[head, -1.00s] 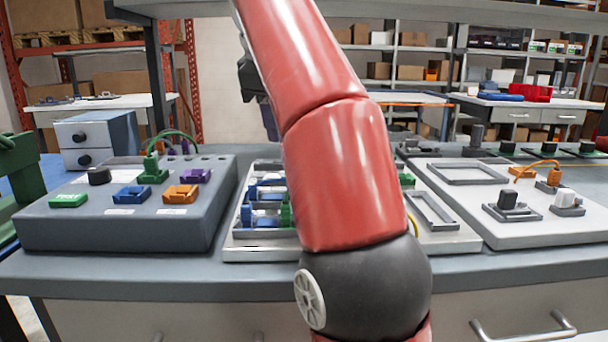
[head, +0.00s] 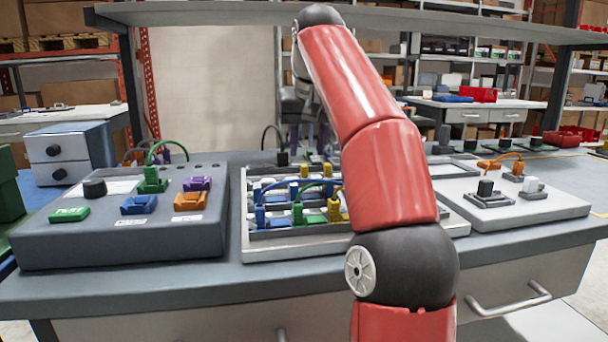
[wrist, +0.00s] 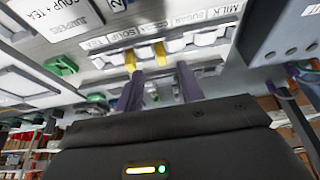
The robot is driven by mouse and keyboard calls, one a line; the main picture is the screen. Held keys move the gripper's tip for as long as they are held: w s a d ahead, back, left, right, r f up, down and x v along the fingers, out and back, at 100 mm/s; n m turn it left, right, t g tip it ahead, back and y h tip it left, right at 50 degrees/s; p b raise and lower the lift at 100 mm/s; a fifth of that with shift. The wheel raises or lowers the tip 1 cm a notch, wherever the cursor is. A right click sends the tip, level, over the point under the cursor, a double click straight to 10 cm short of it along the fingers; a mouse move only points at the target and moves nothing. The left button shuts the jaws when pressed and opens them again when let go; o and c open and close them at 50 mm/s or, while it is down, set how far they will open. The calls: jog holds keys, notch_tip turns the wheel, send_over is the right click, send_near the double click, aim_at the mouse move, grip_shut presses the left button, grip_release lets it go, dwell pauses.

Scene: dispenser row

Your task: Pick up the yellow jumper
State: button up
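In the head view the yellow jumper shows as yellow plugs (head: 334,208) and a short yellow cable in the middle tray (head: 256,246), partly beside my red arm. Other yellow plugs stand farther back in that tray. In the wrist view two yellow pieces (wrist: 130,62) stand near a labelled strip beyond my fingertips; I cannot tell whether they are one jumper. My gripper (head: 307,146) hangs over the back of the tray in the head view. In the wrist view its two purple-grey fingers (wrist: 161,80) are apart with nothing between them.
A blue cable (head: 290,182) and green plugs (head: 298,213) share the tray. A grey console (head: 95,235) with coloured plugs stands left. A pale panel (head: 545,205) with switches stands right. A shelf edge (head: 220,18) runs above the bench. My arm hides the tray's right part.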

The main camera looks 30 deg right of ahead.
aim_at(304, 165)
jog(key=x, duration=0.5)
jog(key=shift+w, duration=0.15)
grip_shut()
